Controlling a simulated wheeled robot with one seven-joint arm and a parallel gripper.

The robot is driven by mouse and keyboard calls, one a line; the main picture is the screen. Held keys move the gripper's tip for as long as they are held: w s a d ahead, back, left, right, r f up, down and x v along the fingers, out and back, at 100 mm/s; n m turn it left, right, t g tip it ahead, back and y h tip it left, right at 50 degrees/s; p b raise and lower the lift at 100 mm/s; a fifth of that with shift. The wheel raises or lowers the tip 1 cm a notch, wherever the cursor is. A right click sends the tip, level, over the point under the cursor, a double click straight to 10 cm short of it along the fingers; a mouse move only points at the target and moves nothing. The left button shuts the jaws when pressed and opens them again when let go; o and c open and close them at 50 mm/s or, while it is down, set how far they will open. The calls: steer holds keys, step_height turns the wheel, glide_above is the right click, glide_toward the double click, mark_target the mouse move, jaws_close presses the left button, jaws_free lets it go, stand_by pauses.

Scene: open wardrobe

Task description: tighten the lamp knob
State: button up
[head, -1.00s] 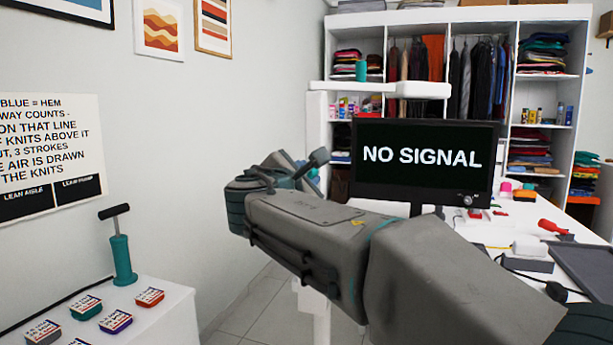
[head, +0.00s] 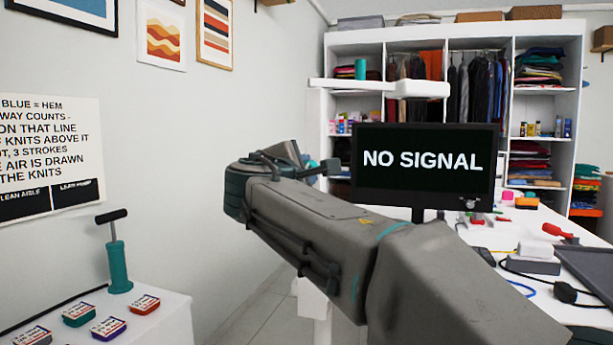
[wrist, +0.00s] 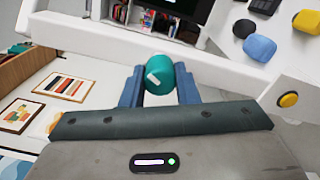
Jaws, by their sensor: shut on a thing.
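The lamp knob (wrist: 159,78) is a teal round knob with a white mark on its face. In the wrist view it sits between the two blue fingers of my gripper (wrist: 159,88), which are shut on it from both sides. A white bar (wrist: 95,42) runs behind the knob. In the head view my gripper (head: 318,167) is at the far end of my arm, left of the monitor and beside the white lamp (head: 380,87) stand. My arm hides much of that stand, and I cannot make out the knob clearly there.
A black monitor (head: 425,165) reading "NO SIGNAL" stands close right of my gripper. A cluttered white table (head: 480,238) is to the right, with the open wardrobe (head: 500,32) behind. A teal hand pump (head: 118,265) stands on a white cabinet at left. Floor shows between.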

steer(key=shift+f+m+b, duration=0.1)
steer(key=shift+m+b, duration=2.6)
steer(key=shift+m, duration=0.4)
steer(key=m+b, duration=0.3)
steer(key=m, duration=0.1)
steer(key=shift+m, duration=0.3)
steer(key=shift+m+b, duration=0.35)
steer(key=shift+m, duration=0.15)
steer(key=o, duration=1.1)
steer(key=shift+c, duration=0.3)
